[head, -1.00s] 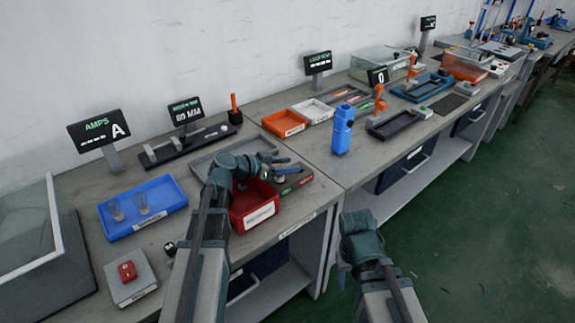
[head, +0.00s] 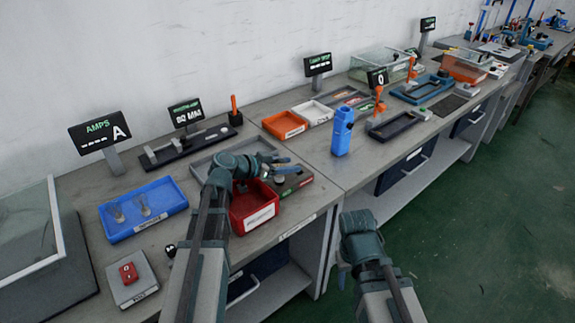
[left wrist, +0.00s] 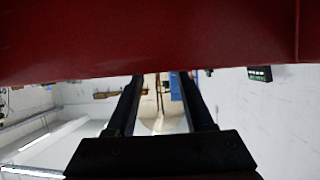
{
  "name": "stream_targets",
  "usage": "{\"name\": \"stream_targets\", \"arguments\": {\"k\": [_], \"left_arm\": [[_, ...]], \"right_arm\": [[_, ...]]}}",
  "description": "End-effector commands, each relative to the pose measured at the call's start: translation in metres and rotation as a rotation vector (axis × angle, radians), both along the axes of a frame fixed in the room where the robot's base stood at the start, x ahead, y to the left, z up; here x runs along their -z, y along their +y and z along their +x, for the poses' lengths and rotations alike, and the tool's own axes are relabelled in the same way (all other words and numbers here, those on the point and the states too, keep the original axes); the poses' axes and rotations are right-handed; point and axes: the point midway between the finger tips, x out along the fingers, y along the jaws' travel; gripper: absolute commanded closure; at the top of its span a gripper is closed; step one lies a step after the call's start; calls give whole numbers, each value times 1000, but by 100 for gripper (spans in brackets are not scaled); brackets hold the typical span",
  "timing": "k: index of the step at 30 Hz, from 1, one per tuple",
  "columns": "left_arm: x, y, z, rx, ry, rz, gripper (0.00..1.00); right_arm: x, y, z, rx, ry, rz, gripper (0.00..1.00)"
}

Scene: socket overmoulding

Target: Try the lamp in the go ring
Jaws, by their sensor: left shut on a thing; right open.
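My left gripper (head: 277,164) is over the bench, just behind the red bin (head: 254,207) and beside the dark gauge block (head: 292,184). The block carries a green and a red label; its ring openings are mostly hidden by the gripper. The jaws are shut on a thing. A small grey round shape shows under the fingers, but I cannot tell whether it is the held lamp or part of the block. In the left wrist view two dark fingers (left wrist: 158,100) show with a pale blur between them. My right gripper (head: 345,277) is low in front of the bench, seen unclearly.
A blue tray (head: 178,189) at the left holds two clear lamps (head: 143,204). A grey tray (head: 206,166) lies behind my left gripper. A blue upright holder (head: 342,132) stands to the right. Orange (head: 285,123) and white (head: 312,112) bins are behind.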

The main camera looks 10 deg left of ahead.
Motion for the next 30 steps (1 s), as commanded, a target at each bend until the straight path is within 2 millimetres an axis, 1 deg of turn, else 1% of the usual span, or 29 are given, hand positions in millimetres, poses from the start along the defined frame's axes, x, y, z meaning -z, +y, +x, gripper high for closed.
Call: {"name": "stream_targets", "arguments": {"k": [5,25,30], "left_arm": [[-6,0,0,0,0,0,100],[-57,0,0,0,0,0,100],[-61,0,0,0,0,0,100]], "right_arm": [[-6,0,0,0,0,0,50],[-57,0,0,1,0,0,50],[-61,0,0,1,0,0,50]]}}
